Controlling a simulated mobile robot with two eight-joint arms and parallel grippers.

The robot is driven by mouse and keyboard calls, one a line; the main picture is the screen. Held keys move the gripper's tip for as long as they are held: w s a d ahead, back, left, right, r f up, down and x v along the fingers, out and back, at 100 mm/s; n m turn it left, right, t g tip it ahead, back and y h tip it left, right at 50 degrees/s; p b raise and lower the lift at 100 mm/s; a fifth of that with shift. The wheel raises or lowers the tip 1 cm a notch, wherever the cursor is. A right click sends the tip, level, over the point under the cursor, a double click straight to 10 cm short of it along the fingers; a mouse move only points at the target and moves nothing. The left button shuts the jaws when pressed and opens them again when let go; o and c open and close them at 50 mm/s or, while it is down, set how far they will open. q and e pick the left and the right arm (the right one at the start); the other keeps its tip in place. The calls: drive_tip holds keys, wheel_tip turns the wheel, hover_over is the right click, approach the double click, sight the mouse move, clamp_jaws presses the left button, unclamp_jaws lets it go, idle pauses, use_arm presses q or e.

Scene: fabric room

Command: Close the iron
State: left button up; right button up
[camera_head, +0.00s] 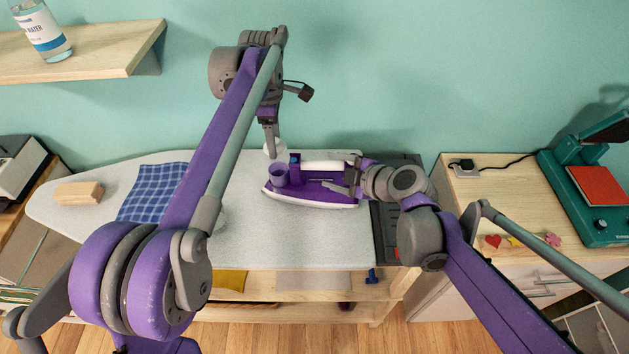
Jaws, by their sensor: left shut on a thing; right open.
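The purple and white iron (310,199) lies on the grey-white ironing board (250,235), with its pointed end to the left. A purple cup-like part (280,174) stands up at its left end, beside a small dark blue part (295,160). My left gripper (271,147) is shut on a small pale round thing (273,153), just behind and above the iron's left end. What that thing is I cannot tell. My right gripper (343,187) is open at the right part of the iron; whether it touches the iron I cannot tell.
A blue checked cloth (153,190) and a wooden block (79,193) lie on the board's left. A bottle (43,30) stands on a wall shelf (95,55). A socket (464,167) and a green machine (570,190) are on the right cabinet. The board's front middle is clear.

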sight(315, 166)
drive_tip(key=x, duration=0.7)
drive_tip(key=shift+w+a+f, duration=0.2)
clamp_jaws()
drive_tip(key=shift+s, duration=0.1)
idle(1.1)
